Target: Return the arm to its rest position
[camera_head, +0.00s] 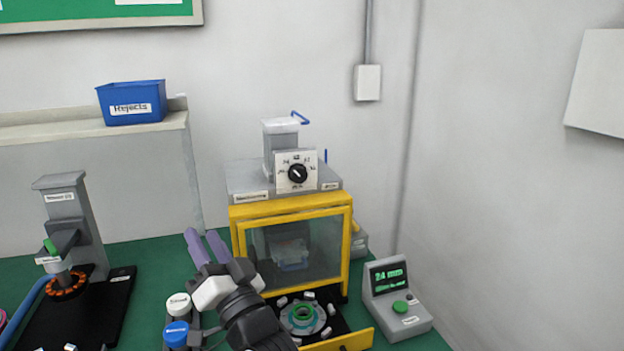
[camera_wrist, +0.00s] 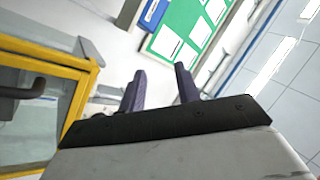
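My gripper (camera_head: 206,246) is in the lower middle of the head view, in front of the left side of the yellow-framed machine (camera_head: 292,207). Its two purple fingers point up and slightly left. In the wrist view the fingers (camera_wrist: 160,84) stand apart with a clear gap and nothing between them. The gripper is open and empty. My dark forearm runs down from it to the bottom edge and hides part of the bench.
A drawer (camera_head: 340,341) with a round fixture (camera_head: 303,314) is pulled out below the machine's window. A grey display unit (camera_head: 398,300) stands right. A motor stand (camera_head: 72,225) is left. A blue Rejects bin (camera_head: 132,103) sits on a shelf.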

